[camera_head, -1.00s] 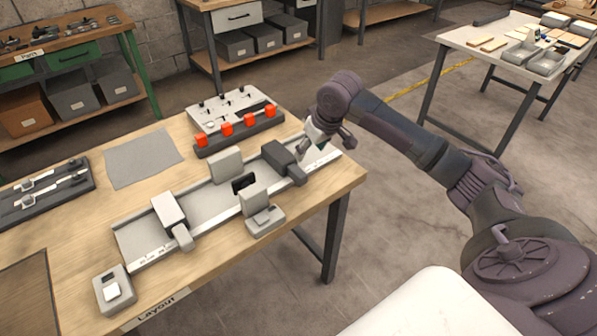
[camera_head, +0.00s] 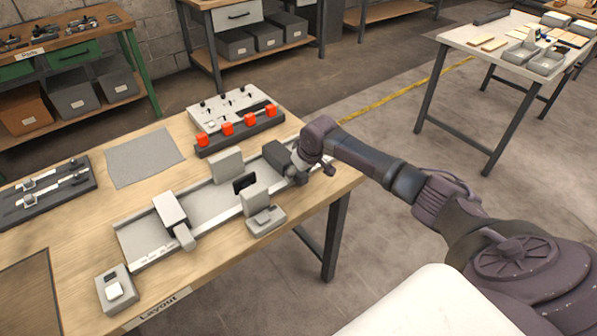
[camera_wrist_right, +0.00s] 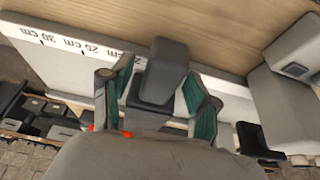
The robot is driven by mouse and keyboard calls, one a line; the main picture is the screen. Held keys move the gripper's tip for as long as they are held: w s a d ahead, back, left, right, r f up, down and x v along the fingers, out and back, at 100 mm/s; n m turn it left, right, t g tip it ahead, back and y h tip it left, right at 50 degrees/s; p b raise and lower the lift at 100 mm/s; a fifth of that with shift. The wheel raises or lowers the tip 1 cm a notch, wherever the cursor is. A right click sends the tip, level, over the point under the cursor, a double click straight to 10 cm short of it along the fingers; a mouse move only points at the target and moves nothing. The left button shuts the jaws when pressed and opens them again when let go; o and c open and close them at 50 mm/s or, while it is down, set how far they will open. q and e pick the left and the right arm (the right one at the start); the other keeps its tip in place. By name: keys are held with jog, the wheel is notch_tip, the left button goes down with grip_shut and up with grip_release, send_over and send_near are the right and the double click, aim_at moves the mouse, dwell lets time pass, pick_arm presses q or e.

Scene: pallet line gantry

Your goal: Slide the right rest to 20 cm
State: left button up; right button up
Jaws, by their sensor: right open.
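The right rest (camera_head: 277,155) is a dark grey block on the long pale rail (camera_head: 215,202), toward its right end. My right gripper (camera_head: 299,166) is at the front of this rest, partly hidden by its own wrist. In the right wrist view the rest's grey handle (camera_wrist_right: 165,72) stands between my two open green-padded fingers (camera_wrist_right: 158,98). I cannot tell whether either pad touches it. The rail's scale (camera_wrist_right: 70,45) reads 30 cm and 25 cm; the mark beside the left finger is partly covered. The left rest (camera_head: 170,208) is light grey, farther left. My left gripper is out of view.
A grey block with a button (camera_head: 264,220) stands at the rail's front edge, left of my gripper. A fixture with red clamps (camera_head: 240,121) lies behind the rail. A small button box (camera_head: 115,289) is at the front left. Open floor lies right of the table.

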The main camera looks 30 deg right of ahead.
grip_shut()
jog(key=shift+w+d, duration=0.15)
jog(key=shift+d, duration=1)
jog(key=shift+w+d, duration=0.1)
jog(key=shift+d, duration=1.05)
grip_release()
jog(key=shift+a, duration=0.1)
jog(key=v, duration=1.2)
